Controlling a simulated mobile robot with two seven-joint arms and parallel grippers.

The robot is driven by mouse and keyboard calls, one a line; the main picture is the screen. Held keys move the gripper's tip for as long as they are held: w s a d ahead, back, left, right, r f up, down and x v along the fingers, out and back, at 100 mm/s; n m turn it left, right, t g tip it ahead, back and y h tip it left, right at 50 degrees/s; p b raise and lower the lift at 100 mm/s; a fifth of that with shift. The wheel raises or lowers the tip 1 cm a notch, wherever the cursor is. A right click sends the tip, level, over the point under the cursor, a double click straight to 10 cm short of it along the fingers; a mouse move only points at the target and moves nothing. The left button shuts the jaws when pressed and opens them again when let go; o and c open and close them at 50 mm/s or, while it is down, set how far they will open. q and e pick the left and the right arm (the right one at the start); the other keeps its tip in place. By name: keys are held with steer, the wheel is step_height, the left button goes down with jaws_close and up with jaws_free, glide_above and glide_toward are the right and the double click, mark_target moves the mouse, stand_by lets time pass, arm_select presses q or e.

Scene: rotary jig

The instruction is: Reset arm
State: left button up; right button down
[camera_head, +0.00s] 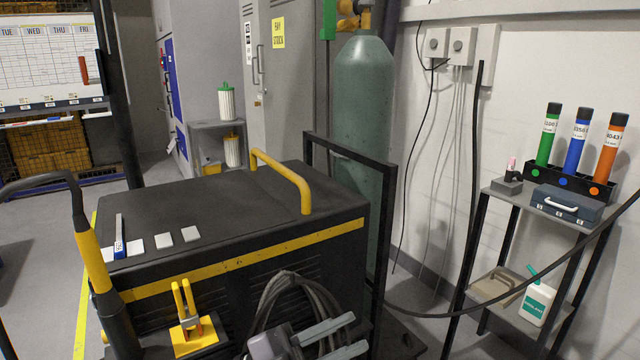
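My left gripper (358,334) shows at the bottom centre, in front of the black welding machine (230,205). Its two grey fingers point right and stand apart with a gap between them. I see nothing held in the gap. The fingers overlap the lower part of a coiled dark cable (285,292) in the picture; I cannot tell whether they touch it. Most of the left arm is below the frame. My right gripper is not in view.
A welding torch (88,250) rises at the left. A yellow clamp-like piece (186,308) is in front of the machine. A green gas cylinder (363,95) stands behind its black frame (385,240). A shelf (488,205) with coloured tubes is at right; a cable crosses before it.

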arm_select(q)
steer(key=a+f+n+t+y+p, duration=0.1)
steer(key=a+f+n+t+y, duration=1.15)
steer(key=f+n+y, duration=0.45)
steer(key=s+a+f+n+g+y, duration=0.3)
steer(key=s+a+f+n+g, duration=0.2)
steer(key=s+a+f, duration=0.5)
step_height(320, 180, down, 2)
steer(key=s+g, duration=0.1)
steer(key=s, duration=0.2)
steer(key=shift+f+g+p, duration=0.25)
steer(key=shift+g+p, duration=0.1)
steer(key=shift+a, duration=0.1)
